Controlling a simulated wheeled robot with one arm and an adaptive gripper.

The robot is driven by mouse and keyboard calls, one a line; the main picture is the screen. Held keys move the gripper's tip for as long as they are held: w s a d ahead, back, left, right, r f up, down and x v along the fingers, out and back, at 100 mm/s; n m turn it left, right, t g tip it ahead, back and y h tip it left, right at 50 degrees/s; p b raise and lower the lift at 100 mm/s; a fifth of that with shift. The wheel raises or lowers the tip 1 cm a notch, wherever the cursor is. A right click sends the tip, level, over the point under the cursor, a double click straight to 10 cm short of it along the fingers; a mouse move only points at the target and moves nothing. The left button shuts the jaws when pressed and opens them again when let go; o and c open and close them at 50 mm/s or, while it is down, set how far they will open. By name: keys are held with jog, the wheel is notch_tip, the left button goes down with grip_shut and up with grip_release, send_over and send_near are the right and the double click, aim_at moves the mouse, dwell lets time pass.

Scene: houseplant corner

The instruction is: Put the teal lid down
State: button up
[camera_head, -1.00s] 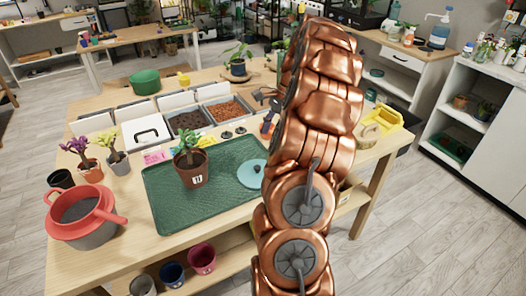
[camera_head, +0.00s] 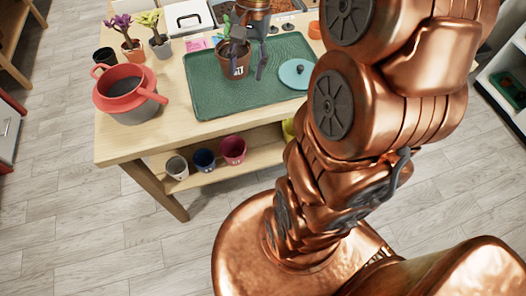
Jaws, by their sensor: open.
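The teal lid (camera_head: 296,74) lies on the right end of the green tray (camera_head: 210,100), with its small dark knob facing up. It is apart from my gripper. My gripper (camera_head: 248,66) is open and points down over the tray, left of the lid. Its dark fingers are at the brown pot (camera_head: 233,68) with the green plant, one in front of or at the pot and one to its right. I cannot tell whether they touch the pot. Part of the plant is hidden behind my gripper.
A red strainer (camera_head: 118,84) sits on a grey pot (camera_head: 140,113) at the table's left. Two small potted plants and a black pot (camera_head: 104,57) stand behind it. Several small pots, including a blue one (camera_head: 204,159), stand on the lower shelf. The tray's front left is clear.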

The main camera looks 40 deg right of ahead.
jog(key=s+a+f+n+h, duration=0.1)
jog(key=s+a+n, duration=0.3)
jog(key=s, duration=0.5)
jog(key=s+a+f+n+h, duration=0.1)
jog(key=s+a+f+n, duration=0.2)
jog(key=s, duration=0.6)
jog(key=shift+a+f+n+g+h, duration=0.3)
jog(key=shift+a+n+h, duration=0.1)
jog(key=shift+a+n, duration=0.75)
jog(key=shift+d+r, duration=0.1)
jog(key=shift+r, duration=0.05)
